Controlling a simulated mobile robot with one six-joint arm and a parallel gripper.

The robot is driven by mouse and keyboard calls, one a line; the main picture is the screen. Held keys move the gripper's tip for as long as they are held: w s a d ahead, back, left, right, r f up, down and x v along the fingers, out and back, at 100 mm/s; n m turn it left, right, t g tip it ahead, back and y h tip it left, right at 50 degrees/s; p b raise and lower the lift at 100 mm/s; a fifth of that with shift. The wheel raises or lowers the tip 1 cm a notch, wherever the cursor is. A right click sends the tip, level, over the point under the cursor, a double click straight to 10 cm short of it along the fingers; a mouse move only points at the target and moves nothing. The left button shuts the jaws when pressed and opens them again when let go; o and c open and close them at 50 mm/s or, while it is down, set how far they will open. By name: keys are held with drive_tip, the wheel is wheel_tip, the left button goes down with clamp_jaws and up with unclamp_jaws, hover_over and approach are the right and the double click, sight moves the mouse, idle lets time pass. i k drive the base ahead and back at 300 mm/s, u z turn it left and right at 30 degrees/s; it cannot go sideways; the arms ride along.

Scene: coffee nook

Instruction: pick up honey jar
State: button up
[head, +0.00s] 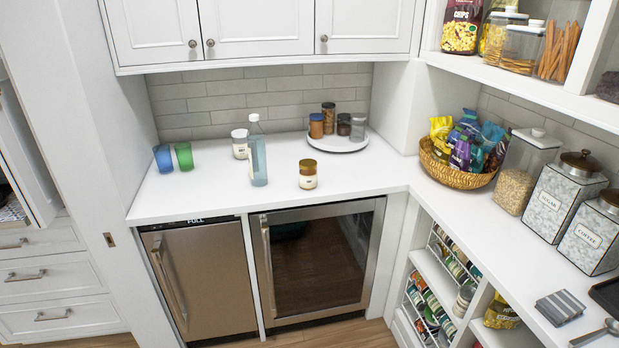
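A small jar with a golden-amber lid and a pale body (307,180) stands upright on the white counter, near its front edge. It looks most like the honey jar, but its label is too small to read. Several other jars stand behind it on a round white turntable (345,146), including an orange-brown jar (316,128) with a blue lid. A white-lidded jar (240,149) stands at the back left. My gripper is not in view, and nothing touches the golden-lidded jar.
A clear bottle (258,160) stands left of the golden-lidded jar. Blue (163,158) and green (184,156) cups are farther left. Upper cabinets (255,30) overhang the counter. A snack basket (455,178) and canisters (564,195) fill the right counter. Counter (210,195) left of the bottle is clear.

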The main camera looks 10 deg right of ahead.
sight(308, 168)
drive_tip(key=z, duration=0.4)
drive_tip(key=i, duration=0.8)
drive_tip(key=k, duration=0.2)
drive_tip(key=u, duration=2.9)
